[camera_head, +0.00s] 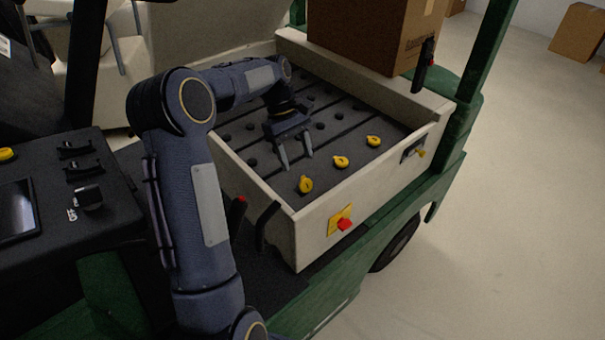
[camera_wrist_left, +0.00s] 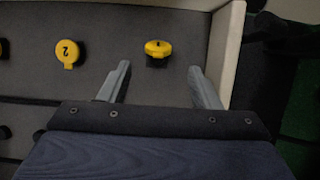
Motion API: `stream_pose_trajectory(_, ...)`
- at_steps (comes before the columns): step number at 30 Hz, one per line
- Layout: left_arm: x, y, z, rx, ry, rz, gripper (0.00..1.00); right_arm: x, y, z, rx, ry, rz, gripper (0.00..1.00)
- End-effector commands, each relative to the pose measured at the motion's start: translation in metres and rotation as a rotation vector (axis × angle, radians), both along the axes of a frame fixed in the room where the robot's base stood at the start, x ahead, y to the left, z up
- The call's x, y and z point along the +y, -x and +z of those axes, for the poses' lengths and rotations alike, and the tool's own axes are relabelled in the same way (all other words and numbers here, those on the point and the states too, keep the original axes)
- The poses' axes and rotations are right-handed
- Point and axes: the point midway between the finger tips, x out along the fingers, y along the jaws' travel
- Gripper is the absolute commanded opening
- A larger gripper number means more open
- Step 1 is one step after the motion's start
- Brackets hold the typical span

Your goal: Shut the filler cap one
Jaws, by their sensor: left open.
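Filler cap one (camera_head: 305,184) is the yellow cap nearest the front corner of the battery compartment. In the left wrist view cap one (camera_wrist_left: 158,48) looks foreshortened, tilted up beside a dark opening. Cap two (camera_head: 341,161) is further along the row; its numbered face shows flat in the left wrist view (camera_wrist_left: 68,53). My left gripper (camera_head: 297,161) is open and empty, above the dark battery top and just behind cap one. In the left wrist view the fingers (camera_wrist_left: 160,88) are spread, with cap one beyond and between their tips, apart from them. My right gripper is not in view.
A third yellow cap (camera_head: 373,141) sits further right in the row. The pale compartment wall (camera_head: 330,205) rises close beside the caps. A red button (camera_head: 345,225) is on its outside. A cardboard box (camera_head: 375,35) stands behind the compartment.

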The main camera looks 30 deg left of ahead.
Motion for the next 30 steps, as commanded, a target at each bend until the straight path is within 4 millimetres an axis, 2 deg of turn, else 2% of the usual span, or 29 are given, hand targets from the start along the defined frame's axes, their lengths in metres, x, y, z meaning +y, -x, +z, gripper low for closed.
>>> stream_pose_trajectory(9, -0.016, 0.005, -0.043, 0.008, 0.003, 0.003, 0.57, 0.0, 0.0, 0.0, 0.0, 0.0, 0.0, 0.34)
stream_pose_trajectory(15, -0.025, 0.007, -0.064, 0.004, 0.002, 0.002, 0.57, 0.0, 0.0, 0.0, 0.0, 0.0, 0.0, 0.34)
stream_pose_trajectory(26, -0.028, 0.008, -0.071, 0.001, 0.001, 0.002, 0.57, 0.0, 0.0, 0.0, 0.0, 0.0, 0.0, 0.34)
stream_pose_trajectory(30, -0.028, 0.008, -0.071, 0.001, 0.001, 0.002, 0.4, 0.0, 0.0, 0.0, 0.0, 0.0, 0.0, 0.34)
